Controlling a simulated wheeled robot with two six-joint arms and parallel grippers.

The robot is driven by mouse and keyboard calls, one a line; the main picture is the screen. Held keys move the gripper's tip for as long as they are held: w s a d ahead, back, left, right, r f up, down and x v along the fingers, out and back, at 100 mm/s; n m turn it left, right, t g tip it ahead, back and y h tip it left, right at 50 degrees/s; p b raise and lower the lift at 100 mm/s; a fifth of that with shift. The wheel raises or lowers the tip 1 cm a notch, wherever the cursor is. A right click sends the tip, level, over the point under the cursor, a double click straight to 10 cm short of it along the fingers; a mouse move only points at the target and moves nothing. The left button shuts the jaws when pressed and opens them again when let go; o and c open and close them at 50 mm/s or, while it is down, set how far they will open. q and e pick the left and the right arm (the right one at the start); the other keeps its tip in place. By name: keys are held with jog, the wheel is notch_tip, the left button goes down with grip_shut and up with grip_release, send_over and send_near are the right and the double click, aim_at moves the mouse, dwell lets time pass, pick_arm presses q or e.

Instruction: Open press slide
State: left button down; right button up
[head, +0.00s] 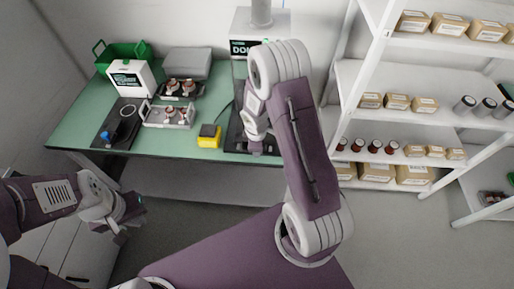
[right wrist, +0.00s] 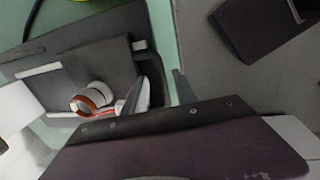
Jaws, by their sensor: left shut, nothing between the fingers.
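The press (head: 241,46), a white machine with a dark label and a cylinder on top, stands at the back right of the green table. A dark base (head: 236,139) lies in front of it, mostly hidden by my right arm. My right gripper (head: 257,147) is low over this base; its fingers are too small and covered to read. The right wrist view shows a dark plate (right wrist: 80,62) and a white ring with copper windings (right wrist: 94,98) close by. I cannot tell which part is the slide. My left gripper (head: 126,228) is shut and empty, off the table's front left.
A tray with several copper-wound parts (head: 155,122), a yellow box (head: 209,141), a white box (head: 130,76) and a green crate (head: 136,49) stand on the table (head: 75,128). A loaded shelf (head: 420,121) stands right. The floor in front is clear.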

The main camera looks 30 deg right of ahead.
notch_tip(320, 180, up, 8)
jog(key=s+p, duration=0.1)
jog(key=shift+s+a+r+p, duration=0.15)
jog(key=shift+s+a+p, duration=0.05)
jog(key=shift+a+p, duration=0.2)
